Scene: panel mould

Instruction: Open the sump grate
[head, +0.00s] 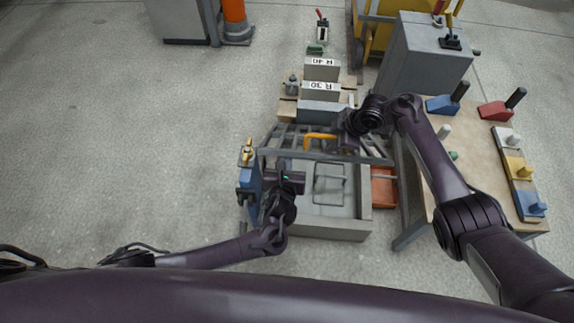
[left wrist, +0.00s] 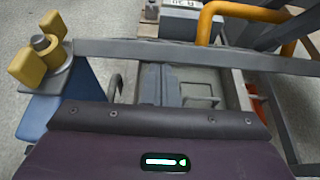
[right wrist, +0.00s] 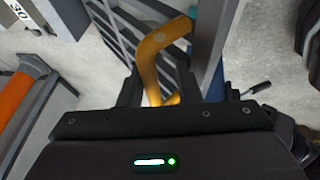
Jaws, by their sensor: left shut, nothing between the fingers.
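The slatted grey grate (head: 287,137) lies at the far side of the frame behind the sump basin, with an orange bent handle (head: 318,136) on it. My right gripper (head: 348,142) is at the handle's right end. In the right wrist view the handle (right wrist: 153,55) runs down between its fingers (right wrist: 172,92), with gaps on both sides. My left gripper (head: 290,183) is shut and empty over the left edge of the basin (head: 335,228), beside a blue post (head: 249,182) with a yellow wing knob (left wrist: 40,50).
A grey crossbar (left wrist: 190,54) spans in front of my left gripper. A workbench (head: 470,165) with coloured blocks stands at the right. Labelled blocks (head: 321,70) stand behind the grate, and a grey cabinet (head: 425,55) at the back right.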

